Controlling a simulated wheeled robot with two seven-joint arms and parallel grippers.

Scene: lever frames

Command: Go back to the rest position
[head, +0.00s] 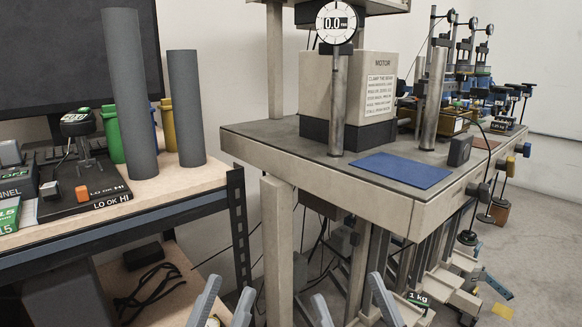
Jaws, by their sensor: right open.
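My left gripper (231,285) shows at the bottom edge, left of centre. Its two grey fingers point up and stand apart, with a gap between the tips. My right gripper (347,287) is at the bottom edge, right of centre. Its fingers are spread wide, with nothing between the tips. Both grippers appear low in front of the benches. The rest of both arms is out of view.
A wooden bench (160,195) at left carries grey tubes (128,90) and a LO OK HI board (85,200). A grey machine table (280,140) holds a motor box (375,85), a dial gauge (337,22) and a blue mat (403,170). Several levers and a 1 kg weight (418,299) hang below.

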